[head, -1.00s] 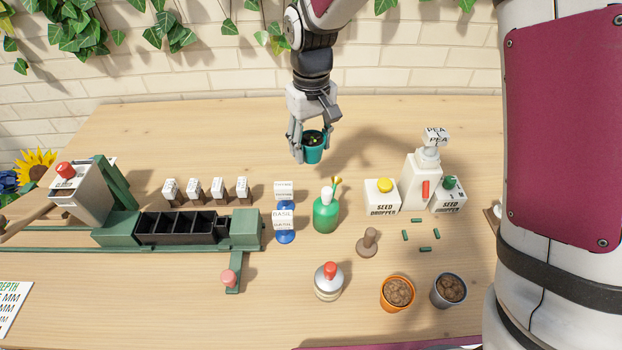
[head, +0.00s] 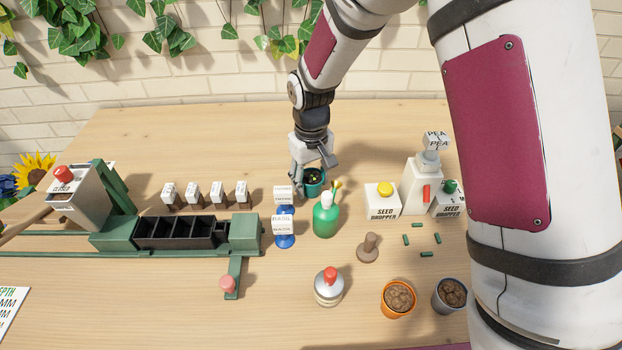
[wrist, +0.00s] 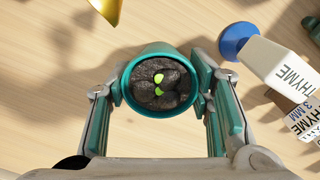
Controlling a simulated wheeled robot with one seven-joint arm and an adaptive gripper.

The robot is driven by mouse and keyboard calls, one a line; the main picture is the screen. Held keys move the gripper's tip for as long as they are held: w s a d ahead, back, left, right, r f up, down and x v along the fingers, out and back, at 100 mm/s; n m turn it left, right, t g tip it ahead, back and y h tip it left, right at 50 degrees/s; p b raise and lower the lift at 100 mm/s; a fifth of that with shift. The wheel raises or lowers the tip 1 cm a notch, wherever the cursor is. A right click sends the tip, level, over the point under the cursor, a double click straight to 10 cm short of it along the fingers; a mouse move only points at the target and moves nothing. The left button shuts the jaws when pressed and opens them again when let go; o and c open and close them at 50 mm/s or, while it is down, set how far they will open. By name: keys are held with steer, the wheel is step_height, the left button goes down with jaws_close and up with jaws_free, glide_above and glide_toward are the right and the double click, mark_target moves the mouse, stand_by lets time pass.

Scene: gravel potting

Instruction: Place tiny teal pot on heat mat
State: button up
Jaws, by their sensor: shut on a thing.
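The tiny teal pot (head: 314,186) holds dark soil with small green sprouts. In the wrist view the pot (wrist: 127,92) is upright between the two fingers, and I see down into its soil. My gripper (head: 309,181) is shut on the pot's sides; the fingers also show in the wrist view (wrist: 160,88). In the head view the pot is behind the green bottle (head: 326,215), which overlaps its lower edge. I cannot tell whether the pot touches the table. I cannot make out a heat mat in either view.
Labelled markers with blue bases (head: 285,240) stand close left of the pot. Seed droppers (head: 382,201) stand to the right. A black-celled tray (head: 183,232) on green rails lies left. An orange pot (head: 397,299) is at the front. The table's back left (head: 150,135) is clear.

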mark_target(311, 175)
steer(key=shift+f, duration=0.2)
steer(key=o, duration=1.2)
steer(key=shift+r, duration=0.1)
step_height(311, 175, up, 12)
steer(key=shift+r+p, duration=0.15)
steer(key=shift+p, duration=0.15)
